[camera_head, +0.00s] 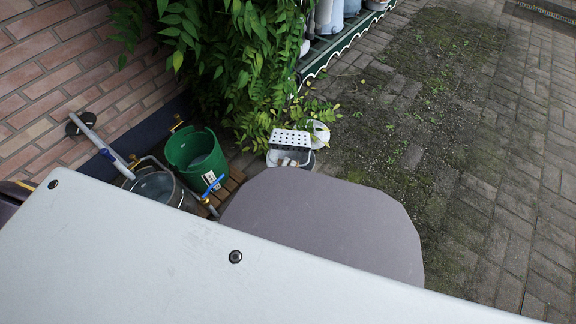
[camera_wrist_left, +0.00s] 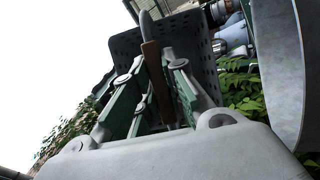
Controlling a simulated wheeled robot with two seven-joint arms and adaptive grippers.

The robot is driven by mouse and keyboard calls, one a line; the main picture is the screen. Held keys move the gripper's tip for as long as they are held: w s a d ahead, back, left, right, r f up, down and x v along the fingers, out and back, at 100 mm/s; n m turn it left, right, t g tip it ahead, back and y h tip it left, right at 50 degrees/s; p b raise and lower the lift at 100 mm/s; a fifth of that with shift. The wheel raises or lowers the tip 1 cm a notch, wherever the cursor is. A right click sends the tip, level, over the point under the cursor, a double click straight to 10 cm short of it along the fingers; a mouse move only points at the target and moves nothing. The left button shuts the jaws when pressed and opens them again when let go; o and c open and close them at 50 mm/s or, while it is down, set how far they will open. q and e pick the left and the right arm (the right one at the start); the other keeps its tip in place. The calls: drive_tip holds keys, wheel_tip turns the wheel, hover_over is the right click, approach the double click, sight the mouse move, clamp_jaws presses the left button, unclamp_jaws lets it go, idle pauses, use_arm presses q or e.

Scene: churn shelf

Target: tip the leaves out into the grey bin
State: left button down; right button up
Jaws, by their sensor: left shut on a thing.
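In the left wrist view my left gripper (camera_wrist_left: 158,95) is shut on a brown grip (camera_wrist_left: 157,80). A dark perforated container (camera_wrist_left: 190,48) is right behind the grip, which appears to be its handle. I see no leaves in it from here; its inside is hidden. In the head view a round grey metal container (camera_head: 158,184) stands by the brick wall, partly cut off by a pale grey panel in front; it may be the grey bin. The left fingers are hidden in the head view. My right gripper is not in view.
A green bucket (camera_head: 196,155) stands right of the metal container. A white perforated box (camera_head: 290,142) sits farther right, below a leafy plant (camera_head: 220,65). Brick wall (camera_head: 50,80) closes the left. The paving (camera_head: 500,150) at right is open. Large grey shapes block the foreground.

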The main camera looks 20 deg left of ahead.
use_arm(q)
drive_tip(key=shift+r+p, duration=2.25)
drive_tip(key=shift+r, duration=0.3)
